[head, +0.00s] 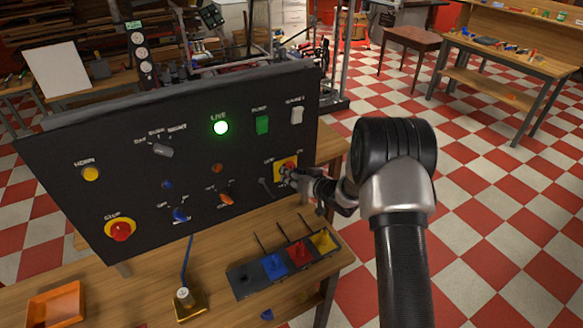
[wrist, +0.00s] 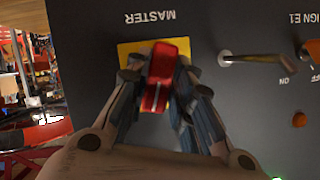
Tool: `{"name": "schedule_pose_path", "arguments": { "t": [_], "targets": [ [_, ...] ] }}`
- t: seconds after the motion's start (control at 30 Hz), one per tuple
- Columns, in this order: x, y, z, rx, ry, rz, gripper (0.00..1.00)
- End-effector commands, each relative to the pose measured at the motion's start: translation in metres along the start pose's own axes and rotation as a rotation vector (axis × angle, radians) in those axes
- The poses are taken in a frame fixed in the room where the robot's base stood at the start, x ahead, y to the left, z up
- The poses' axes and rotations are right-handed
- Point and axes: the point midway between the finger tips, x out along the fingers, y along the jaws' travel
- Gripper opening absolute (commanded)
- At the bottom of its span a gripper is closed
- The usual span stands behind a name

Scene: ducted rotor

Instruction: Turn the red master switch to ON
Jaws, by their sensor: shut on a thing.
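The red master switch (wrist: 160,76) sits on a yellow plate (wrist: 128,52) on the black panel, under the upside-down word MASTER in the wrist view. Its red handle lies roughly along the picture's vertical, tilted slightly. My gripper (wrist: 158,95) is shut on the handle, with one finger on each side. In the head view the yellow plate (head: 279,164) is at the panel's lower right, and my gripper (head: 290,176) reaches it from the right, hiding part of the switch. The switch's own position marks are hidden or too small to read.
A metal lever (wrist: 255,58) sticks out close beside the switch. The green LIVE lamp (head: 221,128) is lit. A red stop button (head: 120,231) is at the panel's lower left. A tray of coloured bins (head: 275,264) stands on the bench below.

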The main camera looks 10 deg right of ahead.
Motion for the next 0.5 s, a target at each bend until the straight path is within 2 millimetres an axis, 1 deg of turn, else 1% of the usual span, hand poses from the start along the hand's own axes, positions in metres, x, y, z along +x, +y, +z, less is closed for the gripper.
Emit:
{"name": "schedule_pose_path", "arguments": {
  "t": [0.03, 0.2, 0.5],
  "targets": [
    [-0.0012, 0.0002, -0.0033, 0.041, 0.001, -0.016, 0.00],
    [-0.0005, 0.0008, -0.0023, 0.176, 0.002, -0.072, 0.00],
    [0.0002, 0.0013, -0.0011, 0.350, 0.003, -0.146, 0.00]
  ]
}}
